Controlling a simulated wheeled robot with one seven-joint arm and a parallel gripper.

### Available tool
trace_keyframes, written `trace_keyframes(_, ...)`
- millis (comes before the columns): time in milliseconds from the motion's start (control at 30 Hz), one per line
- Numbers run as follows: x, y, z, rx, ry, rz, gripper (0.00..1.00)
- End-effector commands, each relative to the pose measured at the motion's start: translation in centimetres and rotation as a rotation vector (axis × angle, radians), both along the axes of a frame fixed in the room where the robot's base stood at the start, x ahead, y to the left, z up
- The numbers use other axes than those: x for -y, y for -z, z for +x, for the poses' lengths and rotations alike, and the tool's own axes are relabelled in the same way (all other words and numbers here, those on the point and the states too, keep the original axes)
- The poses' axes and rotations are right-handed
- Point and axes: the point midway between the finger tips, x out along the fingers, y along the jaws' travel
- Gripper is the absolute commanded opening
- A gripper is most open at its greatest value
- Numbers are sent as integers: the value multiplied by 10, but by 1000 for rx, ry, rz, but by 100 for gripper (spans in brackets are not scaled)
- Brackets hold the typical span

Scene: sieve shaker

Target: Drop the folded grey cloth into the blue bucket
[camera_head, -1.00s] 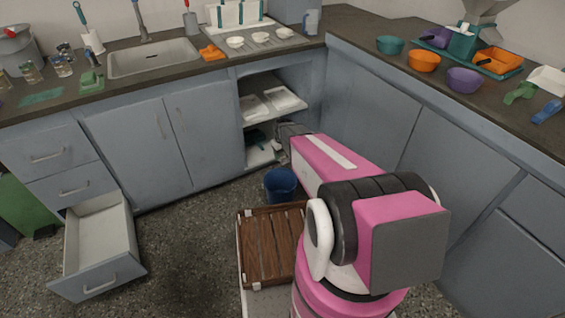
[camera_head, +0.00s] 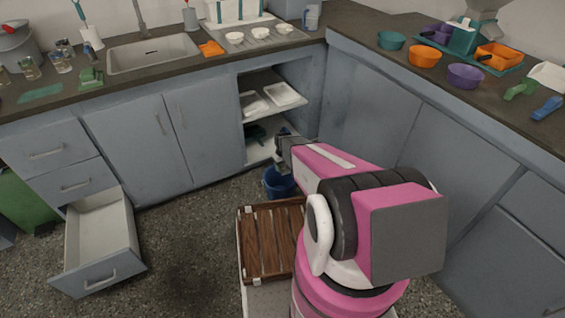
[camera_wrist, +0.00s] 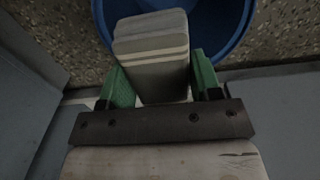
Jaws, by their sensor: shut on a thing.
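The folded grey cloth (camera_wrist: 152,60) is a thick layered pad in the wrist view. My gripper (camera_wrist: 160,76) is shut on it, with a green finger on each side. The blue bucket (camera_wrist: 238,30) lies below and beyond the cloth in the wrist view, and the cloth overlaps its opening in the picture. In the head view the blue bucket (camera_head: 277,184) stands on the floor by the open shelves, and my gripper (camera_head: 284,147) is above it, covering part of its rim. The cloth cannot be made out in the head view.
The open shelves (camera_head: 258,130) hold white trays (camera_head: 283,94) just behind the bucket. A slatted wooden rack (camera_head: 270,243) is in front of the bucket. An open drawer (camera_head: 98,240) juts out at the left. Bare floor lies between the drawer and the rack.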

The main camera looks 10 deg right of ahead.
Motion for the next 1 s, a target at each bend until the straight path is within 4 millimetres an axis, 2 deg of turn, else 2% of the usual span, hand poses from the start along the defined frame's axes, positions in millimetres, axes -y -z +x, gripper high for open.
trace_keyframes(300,0,4,0,0,0,0,39)
trace_keyframes(333,0,4,0,0,0,0,61)
trace_keyframes(400,0,4,0,0,0,0,84)
trace_keyframes(433,0,4,0,0,0,0,88)
trace_keyframes(767,0,1,0,1,0,0,88)
trace_keyframes(867,0,-9,-1,2,0,0,88)
trace_keyframes(1000,0,-34,-2,2,0,0,88)
